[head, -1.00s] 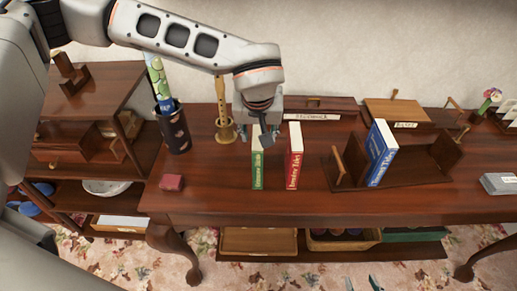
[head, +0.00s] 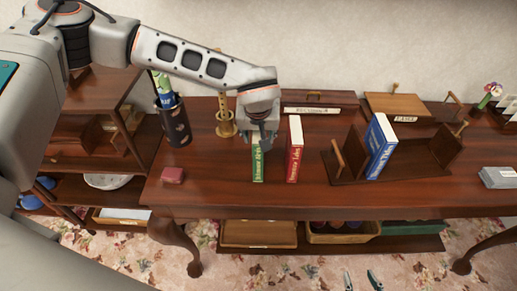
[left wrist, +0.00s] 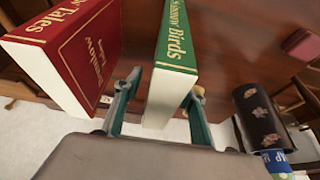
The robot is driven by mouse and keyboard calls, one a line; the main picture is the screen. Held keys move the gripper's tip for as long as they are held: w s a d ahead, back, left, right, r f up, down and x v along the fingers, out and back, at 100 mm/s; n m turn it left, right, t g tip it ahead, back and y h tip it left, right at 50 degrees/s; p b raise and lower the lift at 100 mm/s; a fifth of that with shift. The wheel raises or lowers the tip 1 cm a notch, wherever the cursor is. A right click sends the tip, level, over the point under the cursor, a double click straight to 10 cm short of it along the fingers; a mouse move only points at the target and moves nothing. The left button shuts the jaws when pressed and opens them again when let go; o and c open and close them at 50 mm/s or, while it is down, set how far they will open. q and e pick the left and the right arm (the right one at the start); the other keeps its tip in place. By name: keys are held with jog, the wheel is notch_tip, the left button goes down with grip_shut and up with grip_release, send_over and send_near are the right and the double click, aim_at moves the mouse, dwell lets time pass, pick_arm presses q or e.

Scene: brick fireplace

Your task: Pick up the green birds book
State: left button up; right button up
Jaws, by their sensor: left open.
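The green birds book (head: 257,166) stands upright on the wooden table, its spine facing me. My left gripper (head: 258,143) is over its rear part, open. In the left wrist view the green book (left wrist: 176,45) stands between the two fingers of my left gripper (left wrist: 163,86), with a visible gap on the left finger's side. The far finger is partly hidden in the head view. My right gripper (head: 361,280) shows only its two fingertips at the bottom edge, apart and empty, over the floor.
A red book (head: 295,150) stands just right of the green one, close to a left gripper finger. A dark pencil cup (head: 175,125) and a wooden flute on a stand (head: 226,122) are to the left. A book rack (head: 405,162) with a blue book (head: 381,148) is to the right.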

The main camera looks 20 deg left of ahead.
pick_arm(q)
jog(key=shift+f, duration=0.25)
dwell(0.3)
grip_shut()
